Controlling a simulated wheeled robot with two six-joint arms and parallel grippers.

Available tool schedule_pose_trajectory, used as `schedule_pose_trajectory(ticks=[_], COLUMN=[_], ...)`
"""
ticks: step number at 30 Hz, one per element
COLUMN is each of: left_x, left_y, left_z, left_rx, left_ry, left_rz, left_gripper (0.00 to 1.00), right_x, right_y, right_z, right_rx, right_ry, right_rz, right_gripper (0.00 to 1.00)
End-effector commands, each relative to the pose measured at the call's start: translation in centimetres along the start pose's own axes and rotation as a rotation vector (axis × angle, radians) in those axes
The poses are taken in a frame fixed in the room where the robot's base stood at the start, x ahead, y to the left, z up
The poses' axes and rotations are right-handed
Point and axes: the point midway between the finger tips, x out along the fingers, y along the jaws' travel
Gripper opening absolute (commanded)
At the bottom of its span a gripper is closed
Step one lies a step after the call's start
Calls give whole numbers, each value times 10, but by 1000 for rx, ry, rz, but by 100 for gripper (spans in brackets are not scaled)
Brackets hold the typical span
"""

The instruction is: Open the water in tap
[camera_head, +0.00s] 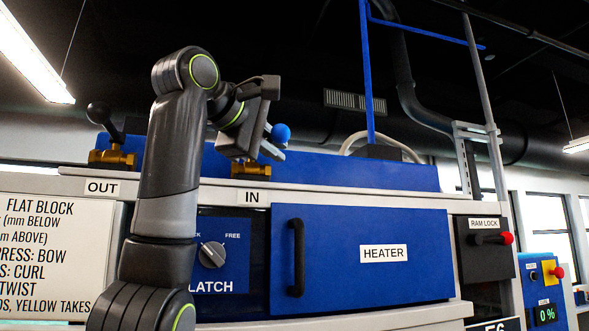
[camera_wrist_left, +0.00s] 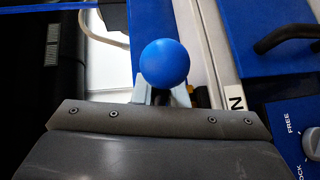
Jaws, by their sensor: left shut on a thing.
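The water in tap has a brass body (camera_head: 250,171) above the IN label (camera_head: 252,197), with a blue ball knob (camera_head: 281,133) on its lever. My left gripper (camera_head: 274,146) is shut on the tap's lever just below the knob. In the left wrist view the blue knob (camera_wrist_left: 165,63) stands out beyond the pale fingertips (camera_wrist_left: 161,92), one on each side below it. Most of the lever is hidden by the gripper. My right gripper is in neither view.
The out tap (camera_head: 112,157) with a black lever stands left, above the OUT label (camera_head: 102,188). Below are the latch dial (camera_head: 212,255), the blue heater door (camera_head: 365,280) with a black handle (camera_head: 297,257), and the red-knobbed ram lock (camera_head: 490,239) at right. A blue post (camera_head: 366,80) rises behind.

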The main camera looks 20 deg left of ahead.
Motion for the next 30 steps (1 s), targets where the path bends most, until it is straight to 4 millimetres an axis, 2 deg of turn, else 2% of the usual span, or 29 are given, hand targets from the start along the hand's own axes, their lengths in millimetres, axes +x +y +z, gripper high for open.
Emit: schedule_pose_trajectory(ticks=[1, 4, 12, 25, 26, 30], left_x=[-1, -4, -12, -14, -14, -14], left_y=[-3, -3, -3, -3, -3, -3], left_z=[-2, -3, -5, -5, -5, -5], left_rx=[3, 15, 46, 55, 55, 55], left_ry=[-33, -105, -271, -307, -307, -307], left_rz=[5, 8, 20, 24, 24, 23], left_gripper=[0, 0, 0, 0, 14, 32], right_x=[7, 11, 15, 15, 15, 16], right_y=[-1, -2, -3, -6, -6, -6], right_z=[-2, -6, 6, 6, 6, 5], right_rx=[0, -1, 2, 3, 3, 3], right_ry=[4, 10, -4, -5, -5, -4], right_rz=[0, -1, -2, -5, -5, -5], right_gripper=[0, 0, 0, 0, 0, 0])
